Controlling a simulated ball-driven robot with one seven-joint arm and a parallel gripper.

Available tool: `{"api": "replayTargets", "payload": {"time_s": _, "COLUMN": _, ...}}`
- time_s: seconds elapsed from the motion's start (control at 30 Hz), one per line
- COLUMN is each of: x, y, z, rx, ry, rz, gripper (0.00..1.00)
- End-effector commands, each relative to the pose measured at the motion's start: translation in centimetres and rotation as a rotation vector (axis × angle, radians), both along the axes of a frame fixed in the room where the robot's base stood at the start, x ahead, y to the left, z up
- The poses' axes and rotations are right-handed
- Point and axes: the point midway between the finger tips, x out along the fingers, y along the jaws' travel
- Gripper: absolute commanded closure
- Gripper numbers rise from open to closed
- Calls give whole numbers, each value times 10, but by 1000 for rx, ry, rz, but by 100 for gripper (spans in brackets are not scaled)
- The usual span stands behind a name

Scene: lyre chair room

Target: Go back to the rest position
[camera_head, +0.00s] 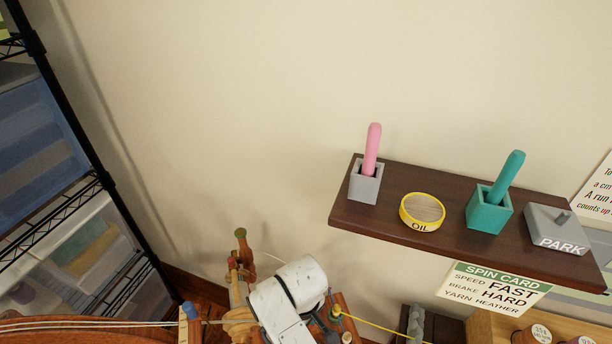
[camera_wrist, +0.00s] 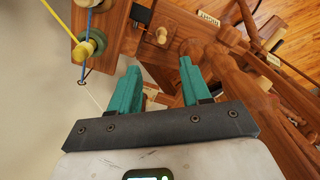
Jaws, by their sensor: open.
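My gripper (camera_wrist: 158,82) shows in the wrist view with its two teal fingers apart and nothing between them. It points at a wooden device (camera_wrist: 215,60) with pegs, knobs and spindles. A yellow thread and a blue cord run past its upper left part. I cannot tell whether the fingers touch any wood. In the head view my white arm (camera_head: 290,295) is low in the middle, over the wooden device (camera_head: 238,285); the fingers are hidden there.
A dark shelf (camera_head: 400,238) on the wall holds a grey holder (camera_head: 364,187) with a pink stick, a yellow OIL tin (camera_head: 421,211), a teal holder (camera_head: 488,212) with a teal stick, and a grey PARK block (camera_head: 556,229). A black rack (camera_head: 62,120) stands left. The wall between is clear.

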Motion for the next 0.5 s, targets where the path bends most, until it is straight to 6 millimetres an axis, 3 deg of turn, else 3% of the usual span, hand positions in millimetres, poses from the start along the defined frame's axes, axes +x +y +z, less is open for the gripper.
{"api": "replayTargets", "payload": {"time_s": 0.27, "x": -22, "y": -47, "z": -10, "rx": 16, "ry": -3, "rz": -115, "gripper": 53}}
{"api": "replayTargets", "payload": {"time_s": 0.5, "x": -63, "y": -114, "z": -15, "rx": 30, "ry": -12, "rz": -291, "gripper": 53}}
